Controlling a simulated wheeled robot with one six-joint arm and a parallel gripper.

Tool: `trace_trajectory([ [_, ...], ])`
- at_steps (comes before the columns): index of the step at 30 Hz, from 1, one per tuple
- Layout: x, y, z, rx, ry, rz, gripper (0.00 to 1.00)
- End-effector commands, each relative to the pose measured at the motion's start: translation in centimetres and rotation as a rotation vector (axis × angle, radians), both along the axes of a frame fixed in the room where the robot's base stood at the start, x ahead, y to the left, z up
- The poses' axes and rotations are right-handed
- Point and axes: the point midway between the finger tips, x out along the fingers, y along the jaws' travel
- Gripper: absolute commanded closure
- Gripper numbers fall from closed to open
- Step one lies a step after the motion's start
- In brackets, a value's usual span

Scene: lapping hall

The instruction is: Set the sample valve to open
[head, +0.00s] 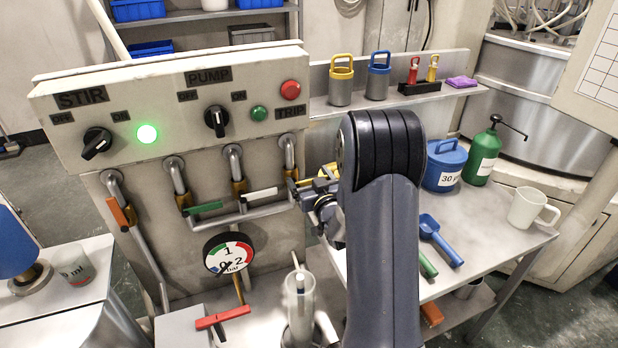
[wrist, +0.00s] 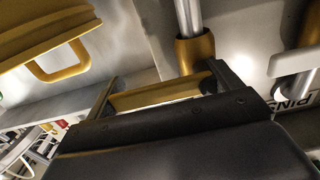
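In the head view, a row of lever valves under the panel has an orange handle (head: 124,213), a green handle (head: 203,208), a white handle (head: 262,194) and a yellow handle (head: 327,171) partly hidden by my arm. My gripper (head: 308,188) is at the yellow-handled valve. In the wrist view, its two dark fingers (wrist: 162,92) stand well apart, with a yellow bar (wrist: 150,97) spanning between them beside a brass valve body (wrist: 196,54). Contact cannot be told. A lower valve has a red handle (head: 223,317), roughly level.
The panel carries STIR (head: 97,143) and PUMP (head: 216,121) knobs, a lit green lamp and a red button. A pressure gauge (head: 229,253) hangs below. A clear cylinder (head: 298,300) stands below the pipes. The right bench holds a blue pot (head: 444,165), green bottle (head: 483,152) and white jug (head: 530,207).

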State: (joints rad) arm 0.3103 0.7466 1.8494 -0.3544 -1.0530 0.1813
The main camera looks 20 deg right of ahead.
Motion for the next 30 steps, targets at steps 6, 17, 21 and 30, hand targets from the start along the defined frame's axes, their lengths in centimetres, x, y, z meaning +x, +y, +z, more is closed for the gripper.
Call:
trace_trajectory([
  [6,-0.02,0.00,0.01,0.000,0.000,0.000,0.34],
  [17,-0.02,0.00,0.01,-0.002,0.000,0.000,0.56],
  [21,-0.02,0.01,0.01,-0.019,-0.002,0.000,0.56],
  [30,-0.03,0.13,0.23,-0.171,-0.004,0.000,0.56],
])
